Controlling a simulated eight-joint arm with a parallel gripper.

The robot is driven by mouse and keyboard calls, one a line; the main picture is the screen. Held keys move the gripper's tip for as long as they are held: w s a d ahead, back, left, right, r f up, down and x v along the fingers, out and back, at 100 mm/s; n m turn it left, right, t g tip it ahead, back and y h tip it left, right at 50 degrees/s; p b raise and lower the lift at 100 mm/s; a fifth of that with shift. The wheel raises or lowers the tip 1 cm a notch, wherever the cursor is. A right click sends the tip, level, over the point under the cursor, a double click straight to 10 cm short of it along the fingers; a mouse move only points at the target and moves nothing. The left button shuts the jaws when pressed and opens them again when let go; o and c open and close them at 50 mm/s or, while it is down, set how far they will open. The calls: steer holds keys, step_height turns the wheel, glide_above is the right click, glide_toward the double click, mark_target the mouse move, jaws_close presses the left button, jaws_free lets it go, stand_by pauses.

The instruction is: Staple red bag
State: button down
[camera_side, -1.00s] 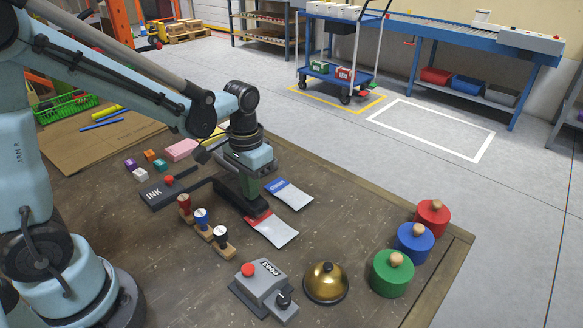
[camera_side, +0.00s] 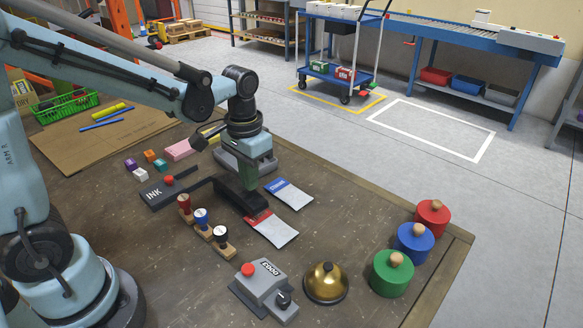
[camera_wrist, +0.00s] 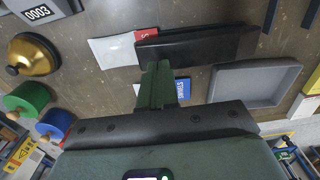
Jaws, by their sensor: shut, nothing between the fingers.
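The red bag (camera_side: 272,230), white with a red header, lies flat on the table. Its red header end meets the front end of the black stapler (camera_side: 238,195); the wrist view also shows the bag (camera_wrist: 112,50) against the stapler (camera_wrist: 200,45), which hides part of the header. My gripper (camera_side: 250,184) is shut and empty at the far side of the stapler. In the wrist view its green fingers (camera_wrist: 157,88) point at the stapler's side; whether they touch it I cannot tell.
A blue-header bag (camera_side: 290,195) lies beside the stapler. A grey tray (camera_wrist: 258,86) is close behind my gripper. An ink pad (camera_side: 160,193), stamps (camera_side: 202,222), a counter (camera_side: 265,288), a bell (camera_side: 326,284) and coloured knobbed cylinders (camera_side: 415,243) stand around.

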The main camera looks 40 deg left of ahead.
steer(key=shift+r, duration=2.9)
steer(key=s+t, duration=0.2)
steer(key=t, duration=0.1)
steer(key=s+t, duration=0.3)
steer(key=t, duration=0.1)
steer(key=shift+s, duration=0.35)
